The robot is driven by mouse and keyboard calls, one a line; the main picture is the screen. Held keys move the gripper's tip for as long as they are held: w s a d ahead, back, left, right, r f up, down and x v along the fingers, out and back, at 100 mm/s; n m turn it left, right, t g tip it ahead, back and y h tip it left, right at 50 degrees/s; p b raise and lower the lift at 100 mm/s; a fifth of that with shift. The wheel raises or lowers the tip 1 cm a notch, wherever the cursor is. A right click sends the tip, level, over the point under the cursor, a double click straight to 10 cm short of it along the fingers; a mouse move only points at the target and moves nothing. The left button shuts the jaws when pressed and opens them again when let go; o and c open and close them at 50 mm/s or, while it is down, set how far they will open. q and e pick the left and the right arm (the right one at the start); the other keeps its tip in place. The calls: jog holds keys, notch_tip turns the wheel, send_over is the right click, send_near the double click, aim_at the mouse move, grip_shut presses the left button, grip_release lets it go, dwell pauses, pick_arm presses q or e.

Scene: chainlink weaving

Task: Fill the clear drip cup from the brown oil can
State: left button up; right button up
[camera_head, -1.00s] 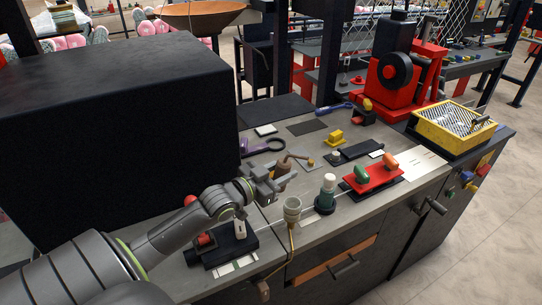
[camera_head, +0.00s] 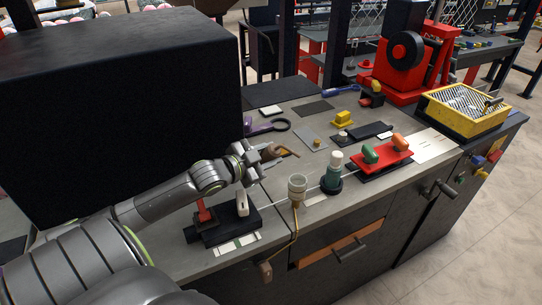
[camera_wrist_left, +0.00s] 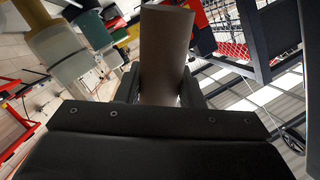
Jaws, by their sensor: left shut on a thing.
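The brown oil can (camera_head: 270,150) is in my left gripper (camera_head: 264,155), which is shut on it above the bench. Its thin spout points right, its tip above and behind the drip cup and apart from it. In the left wrist view the brown can (camera_wrist_left: 165,55) stands out between the fingers. The clear drip cup (camera_head: 297,186) is a small pale cup at the bench's front edge, with a thin tan tube hanging below it. What is inside the cup is too small to tell. My right gripper is out of view.
A green bottle (camera_head: 333,170) stands just right of the cup. A red block with green and orange knobs (camera_head: 383,157) is further right. A black fixture (camera_head: 222,228) is under my left arm. A large black box (camera_head: 120,110) fills the left. A grey plate (camera_head: 309,138) lies behind.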

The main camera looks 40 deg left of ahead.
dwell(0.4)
pick_arm(q)
jog(key=shift+f, duration=0.2)
jog(key=shift+r, duration=0.1)
dwell(0.4)
jog(key=shift+s+a+r+m, duration=0.1)
jog(key=shift+a+r+m, duration=0.05)
jog(key=shift+r+m, duration=0.4)
dwell(0.9)
jog(key=shift+a+r+m+g+y+p, duration=0.1)
jog(key=shift+r+m+g+y+p, duration=0.25)
jog(key=shift+r+m+p, duration=0.35)
dwell(1.4)
jog(key=shift+r+m+y+p, duration=0.45)
jog(key=shift+r+m+p, duration=0.2)
jog(key=shift+r+m, duration=0.3)
dwell(2.4)
